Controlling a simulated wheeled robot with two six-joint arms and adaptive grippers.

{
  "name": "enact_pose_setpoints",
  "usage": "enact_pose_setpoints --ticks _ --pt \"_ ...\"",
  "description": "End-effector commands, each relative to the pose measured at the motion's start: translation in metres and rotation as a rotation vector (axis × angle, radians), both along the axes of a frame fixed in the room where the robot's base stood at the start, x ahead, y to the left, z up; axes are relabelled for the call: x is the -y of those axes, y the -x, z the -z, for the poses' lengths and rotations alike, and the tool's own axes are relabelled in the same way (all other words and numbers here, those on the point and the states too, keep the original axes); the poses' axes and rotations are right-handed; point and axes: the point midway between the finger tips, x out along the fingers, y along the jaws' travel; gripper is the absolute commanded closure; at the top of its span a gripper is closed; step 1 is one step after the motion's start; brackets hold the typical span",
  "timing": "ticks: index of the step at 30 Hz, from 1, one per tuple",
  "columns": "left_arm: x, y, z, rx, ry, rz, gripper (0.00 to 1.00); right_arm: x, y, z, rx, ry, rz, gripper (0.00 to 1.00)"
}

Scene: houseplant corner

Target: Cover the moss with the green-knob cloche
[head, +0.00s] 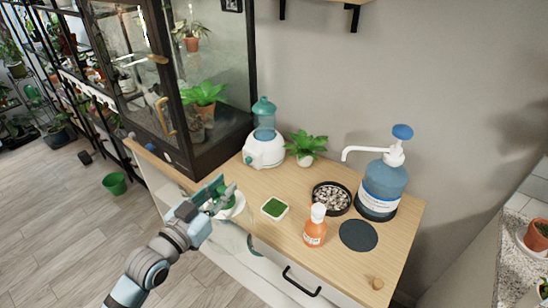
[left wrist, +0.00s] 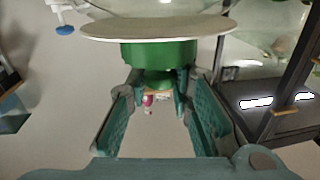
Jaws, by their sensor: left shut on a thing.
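The green-knob cloche (head: 236,207) hangs from my left gripper (head: 217,194), off the table's front left edge. In the left wrist view, its green knob (left wrist: 158,77) sits between the two fingers of my left gripper (left wrist: 156,98), with a wider green part and a pale round plate (left wrist: 155,29) beyond. The clear glass is hard to make out. The moss (head: 275,207) is a green patch in a small white square dish on the wooden table, to the right of the cloche and apart from it. My right gripper is not in view.
On the table (head: 290,247) stand a white humidifier (head: 265,150), a potted plant (head: 306,148), a dark dish of pebbles (head: 331,197), an orange bottle (head: 315,230) and a blue pump bottle (head: 382,187). A dark round mat (head: 358,235) lies bare. A glass cabinet (head: 215,95) rises behind left.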

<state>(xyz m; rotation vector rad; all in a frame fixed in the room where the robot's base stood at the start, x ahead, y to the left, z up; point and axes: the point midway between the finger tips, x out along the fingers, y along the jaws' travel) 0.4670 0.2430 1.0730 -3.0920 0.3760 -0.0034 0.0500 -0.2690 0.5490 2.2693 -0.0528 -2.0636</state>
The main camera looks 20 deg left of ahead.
Motion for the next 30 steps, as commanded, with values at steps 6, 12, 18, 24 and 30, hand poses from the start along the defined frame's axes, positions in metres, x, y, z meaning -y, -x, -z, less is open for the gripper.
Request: enact_pose_setpoints --ticks 6,12,18,24,30 --pt "-0.013 -0.058 0.025 0.009 -0.009 -0.091 1.0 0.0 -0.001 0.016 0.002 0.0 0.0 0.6" --pt "-0.006 -0.113 0.042 0.011 -0.023 -0.133 1.0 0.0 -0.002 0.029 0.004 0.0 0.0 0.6" --pt "0.023 -0.163 0.049 0.015 -0.039 -0.13 1.0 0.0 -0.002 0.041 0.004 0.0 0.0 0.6" --pt "0.055 -0.195 0.046 0.018 -0.051 -0.102 1.0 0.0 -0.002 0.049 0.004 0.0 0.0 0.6" --pt "0.071 -0.208 0.043 0.019 -0.058 -0.084 1.0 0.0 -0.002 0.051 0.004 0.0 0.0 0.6"
